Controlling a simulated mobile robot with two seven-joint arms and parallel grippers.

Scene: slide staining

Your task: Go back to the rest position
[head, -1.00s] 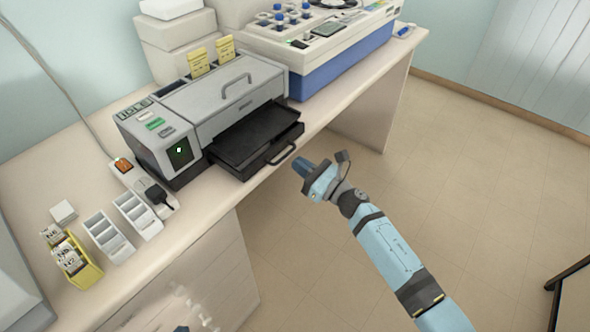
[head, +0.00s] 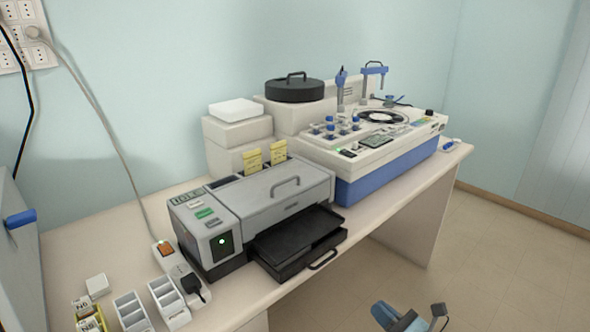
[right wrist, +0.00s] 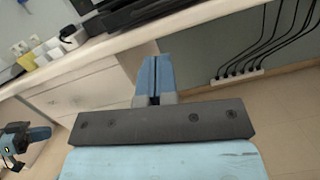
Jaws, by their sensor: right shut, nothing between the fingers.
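My right gripper (head: 385,314) shows at the bottom edge of the head view, in front of the bench and over the floor, with most of its arm out of view. In the right wrist view its blue fingers (right wrist: 154,66) are together with nothing between them, pointing toward the bench. It touches nothing that I can see. A blue and black gripper, seemingly my left one (right wrist: 24,138), shows at the left edge of the right wrist view; its jaws are not clear. It does not show in the head view.
The bench (head: 212,304) carries a grey printer-like machine (head: 268,197) with a black tray (head: 292,243) sticking out in front. A blue-white machine (head: 385,160) stands behind it. White racks (head: 131,312) sit front left. Cables (right wrist: 258,48) hang below the bench. The floor (head: 500,270) at right is clear.

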